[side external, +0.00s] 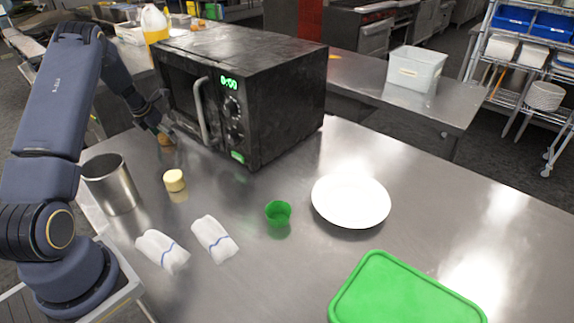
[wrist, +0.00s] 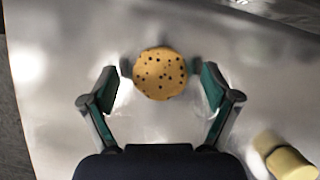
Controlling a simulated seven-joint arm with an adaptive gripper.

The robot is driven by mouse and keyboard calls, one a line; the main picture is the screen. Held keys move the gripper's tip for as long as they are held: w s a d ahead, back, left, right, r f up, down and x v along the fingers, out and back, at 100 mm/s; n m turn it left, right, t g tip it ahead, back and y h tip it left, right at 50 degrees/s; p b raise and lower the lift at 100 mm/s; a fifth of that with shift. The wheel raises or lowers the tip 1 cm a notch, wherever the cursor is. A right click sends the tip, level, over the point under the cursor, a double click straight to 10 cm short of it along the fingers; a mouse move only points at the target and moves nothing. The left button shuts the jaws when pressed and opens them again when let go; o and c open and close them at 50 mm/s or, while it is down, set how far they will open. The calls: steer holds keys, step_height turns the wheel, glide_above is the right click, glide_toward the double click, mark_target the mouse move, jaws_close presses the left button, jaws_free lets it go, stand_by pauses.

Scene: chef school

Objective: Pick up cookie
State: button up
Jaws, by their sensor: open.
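The cookie (wrist: 160,74) is round and golden brown with dark chips. It lies on the metal table near the centre of the wrist view. In the side external view it is a small brown shape (side external: 166,139) beside the microwave's front left, partly covered by my gripper (side external: 160,124). In the wrist view my gripper (wrist: 160,87) is open, with one green-padded finger on each side of the cookie. Clear gaps show between the fingers and the cookie. How high the fingertips are above the table is hard to tell.
A black microwave (side external: 245,95) stands close to my gripper. A pale yellow cylinder (side external: 174,180), a metal canister (side external: 112,186), two rolled white cloths (side external: 214,238), a green cup (side external: 278,212), a white plate (side external: 351,200) and a green-lidded box (side external: 400,295) are on the table.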

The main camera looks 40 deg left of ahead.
steer(key=shift+c, duration=0.3)
steer(key=c, duration=1.2)
steer(key=shift+r, duration=0.15)
